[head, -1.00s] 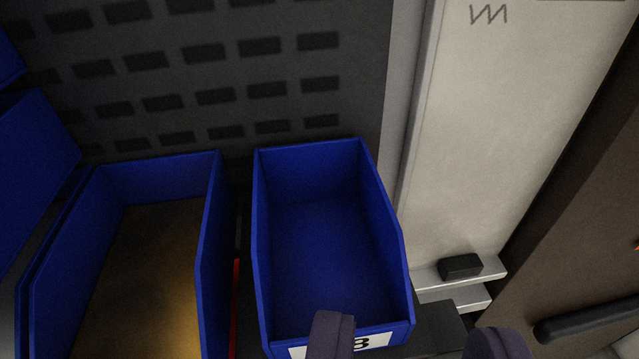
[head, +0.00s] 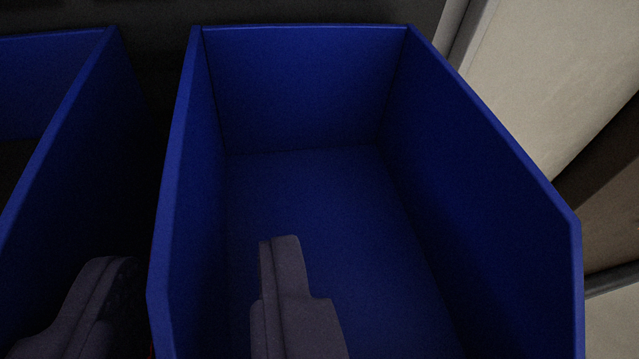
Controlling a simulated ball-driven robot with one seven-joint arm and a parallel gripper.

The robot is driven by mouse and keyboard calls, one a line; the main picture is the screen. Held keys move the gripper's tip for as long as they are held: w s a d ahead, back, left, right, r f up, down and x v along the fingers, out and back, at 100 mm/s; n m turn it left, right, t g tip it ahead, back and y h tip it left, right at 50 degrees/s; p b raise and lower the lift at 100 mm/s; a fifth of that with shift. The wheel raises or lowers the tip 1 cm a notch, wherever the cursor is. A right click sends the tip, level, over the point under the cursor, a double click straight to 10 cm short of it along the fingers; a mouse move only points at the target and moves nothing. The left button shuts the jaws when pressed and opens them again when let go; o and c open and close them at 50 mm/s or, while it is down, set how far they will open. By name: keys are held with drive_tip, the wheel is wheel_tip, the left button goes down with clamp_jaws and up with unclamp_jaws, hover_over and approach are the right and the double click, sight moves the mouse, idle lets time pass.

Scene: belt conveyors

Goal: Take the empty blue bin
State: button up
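The empty blue bin (head: 300,90) fills the middle of the head view, with its bare floor showing. My gripper (head: 197,251) is open at the bottom of the view. One finger is inside the bin and the other is outside it on the left, so the bin's left wall lies between them. Gaps show between the fingers and that wall. The bin's front end and label are out of view.
Another blue bin (head: 65,135) stands close on the left, with a narrow dark gap between the two. A pale panel (head: 545,75) and a brown surface (head: 610,175) lie to the right.

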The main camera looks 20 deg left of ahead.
drive_tip(key=shift+s, duration=0.2)
drive_tip(key=c, duration=0.3)
drive_tip(key=shift+w, duration=0.1)
clamp_jaws()
